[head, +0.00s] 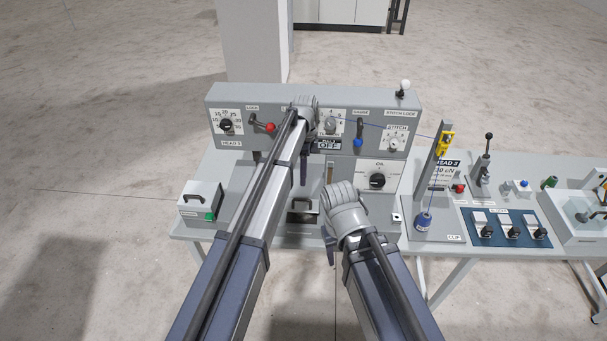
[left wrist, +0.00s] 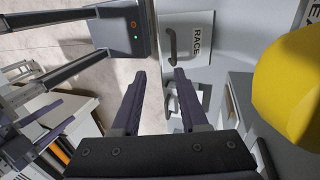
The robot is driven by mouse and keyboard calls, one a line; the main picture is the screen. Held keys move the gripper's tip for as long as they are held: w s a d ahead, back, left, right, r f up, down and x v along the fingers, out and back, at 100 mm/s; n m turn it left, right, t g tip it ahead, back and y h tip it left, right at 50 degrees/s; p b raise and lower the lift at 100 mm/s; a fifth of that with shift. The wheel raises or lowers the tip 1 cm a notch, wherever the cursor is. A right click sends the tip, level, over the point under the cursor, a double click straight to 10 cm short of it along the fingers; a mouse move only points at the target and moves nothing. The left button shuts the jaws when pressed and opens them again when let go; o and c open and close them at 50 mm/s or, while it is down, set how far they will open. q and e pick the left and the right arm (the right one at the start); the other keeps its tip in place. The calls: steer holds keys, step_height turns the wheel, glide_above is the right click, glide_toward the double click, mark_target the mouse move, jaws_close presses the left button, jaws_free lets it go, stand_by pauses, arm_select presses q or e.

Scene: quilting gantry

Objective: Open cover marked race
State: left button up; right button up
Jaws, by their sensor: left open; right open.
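The cover marked RACE (left wrist: 195,42) is a pale panel with a dark bar handle (left wrist: 170,45), seen at the top of the left wrist view. It looks shut. In the head view I cannot make out its label; my left arm hides part of the machine's front. My left gripper (head: 303,168) points down over the machine; its two fingers (left wrist: 157,75) are apart and empty in the left wrist view. The RACE handle lies beyond the fingertips, not between them. My right gripper (head: 329,247) is open and empty near the table's front edge.
A pale part with a dark handle (head: 302,205) sits at the machine's front. An upright panel with dials (head: 230,105) rises behind. A post with a yellow part (head: 446,144) and a blue switch plate (head: 507,240) are at the right.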

arm_select(q)
steer(key=shift+r, duration=0.5)
arm_select(e)
steer(key=shift+r, duration=0.5)
